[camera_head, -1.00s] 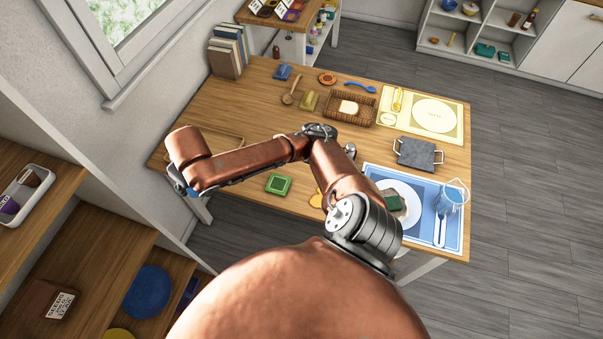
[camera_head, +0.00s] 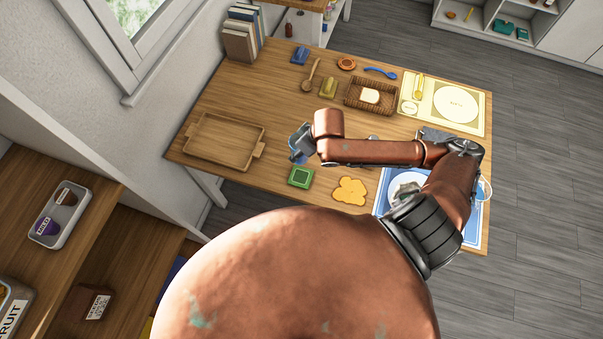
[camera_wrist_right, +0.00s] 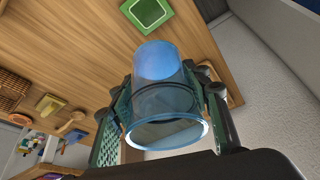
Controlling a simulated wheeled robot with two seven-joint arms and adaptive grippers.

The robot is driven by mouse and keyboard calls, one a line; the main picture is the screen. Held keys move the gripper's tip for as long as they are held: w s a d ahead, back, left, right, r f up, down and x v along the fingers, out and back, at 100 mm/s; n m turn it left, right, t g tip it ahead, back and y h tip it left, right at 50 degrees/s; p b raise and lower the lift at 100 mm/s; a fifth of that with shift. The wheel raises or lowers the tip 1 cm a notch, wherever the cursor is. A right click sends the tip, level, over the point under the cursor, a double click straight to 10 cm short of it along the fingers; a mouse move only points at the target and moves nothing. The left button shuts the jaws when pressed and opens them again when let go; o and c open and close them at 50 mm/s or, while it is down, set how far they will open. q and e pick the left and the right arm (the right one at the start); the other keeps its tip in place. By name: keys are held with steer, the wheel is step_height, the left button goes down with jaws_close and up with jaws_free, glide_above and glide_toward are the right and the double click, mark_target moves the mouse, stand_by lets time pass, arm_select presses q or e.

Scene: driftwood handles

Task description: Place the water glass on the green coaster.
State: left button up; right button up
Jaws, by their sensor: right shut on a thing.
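The water glass (camera_wrist_right: 165,95) is clear with a blue tint and shows between the two fingers of my right gripper (camera_wrist_right: 160,105) in the right wrist view. My right gripper (camera_head: 300,142) is shut on it; in the head view only a blue part of the glass (camera_head: 297,158) shows below the gripper. The green coaster (camera_head: 301,177) lies on the wooden table, just on the near side of the glass. It also shows in the wrist view (camera_wrist_right: 147,11), apart from the glass. I cannot tell how high the glass is held. My left gripper is not in view.
A wooden tray (camera_head: 222,142) lies left of the gripper. A yellow, cloud-shaped mat (camera_head: 350,190) is right of the coaster. My arm partly covers a blue placemat (camera_head: 471,231) with a plate. A bread basket (camera_head: 391,104) stands farther back. Table around the coaster is clear.

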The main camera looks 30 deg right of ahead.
steer(key=s+d+f+n+y+p, duration=0.1)
steer(key=s+d+f+n+p, duration=0.1)
steer(key=s, duration=0.5)
steer(key=s+d+f+n+p, duration=0.1)
steer(key=s+f+n+p, duration=0.1)
steer(key=s, duration=0.4)
glide_toward(296, 175)
steer(key=shift+w+a+f+g+y, duration=0.15)
steer(key=shift+w+a, duration=0.05)
steer(key=shift+w, duration=0.2)
steer(key=shift+w+a+f+g+y, duration=0.1)
steer(key=shift+w+a+g+y, duration=0.1)
steer(key=shift+w, duration=0.2)
step_height(296, 175, down, 3)
steer(key=shift+w+r+p, duration=0.1)
steer(key=shift+w+p, duration=0.1)
steer(key=shift+p, duration=0.3)
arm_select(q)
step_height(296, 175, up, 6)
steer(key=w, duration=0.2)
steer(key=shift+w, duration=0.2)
arm_select(e)
steer(key=shift+f, duration=0.4)
steer(key=shift+f, duration=0.1)
steer(key=o, duration=1.3)
